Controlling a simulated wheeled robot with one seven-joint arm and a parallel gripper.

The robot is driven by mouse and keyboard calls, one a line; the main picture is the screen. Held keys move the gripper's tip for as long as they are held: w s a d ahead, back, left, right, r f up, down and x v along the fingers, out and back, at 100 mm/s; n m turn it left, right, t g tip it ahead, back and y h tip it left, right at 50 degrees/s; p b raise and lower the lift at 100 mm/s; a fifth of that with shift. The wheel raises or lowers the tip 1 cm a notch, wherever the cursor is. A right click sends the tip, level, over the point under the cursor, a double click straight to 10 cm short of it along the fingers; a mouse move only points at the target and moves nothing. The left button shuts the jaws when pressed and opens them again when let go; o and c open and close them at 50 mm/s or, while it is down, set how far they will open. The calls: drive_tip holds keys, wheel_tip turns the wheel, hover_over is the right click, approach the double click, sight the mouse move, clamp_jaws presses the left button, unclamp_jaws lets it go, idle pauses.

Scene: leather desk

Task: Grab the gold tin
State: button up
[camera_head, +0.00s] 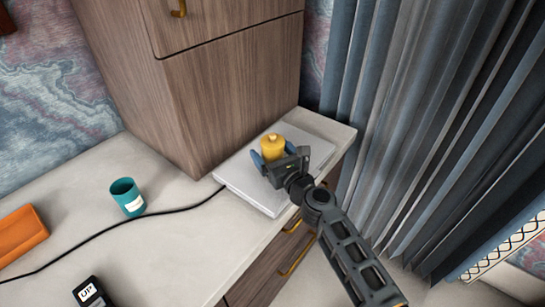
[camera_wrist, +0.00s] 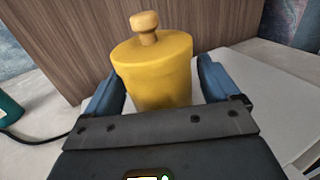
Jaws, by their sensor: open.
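The gold tin (camera_head: 273,147) is a yellow cylinder with a small knob on its lid. It stands upright on a flat light-grey slab on the desk, near the cabinet. In the wrist view the tin (camera_wrist: 155,72) fills the middle, its lower part hidden by my gripper. My gripper (camera_head: 271,160) is open, with one blue finger on each side of the tin. In the wrist view the gripper's fingers (camera_wrist: 160,88) flank the tin, with a visible gap at the right; I cannot tell whether the left finger touches it.
The grey slab (camera_head: 243,188) lies on the desk with a black cable (camera_head: 120,226) running left from it. A wooden cabinet (camera_head: 235,80) stands close behind. A teal cup (camera_head: 127,197), an orange tray (camera_head: 20,236) and a black device (camera_head: 90,293) are at left. Curtains (camera_head: 400,110) hang at right.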

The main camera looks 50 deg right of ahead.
drive_tip(key=shift+x, duration=0.8)
drive_tip(key=c, duration=1.1)
drive_tip(key=shift+o, duration=0.2)
drive_tip(key=shift+r, duration=0.1)
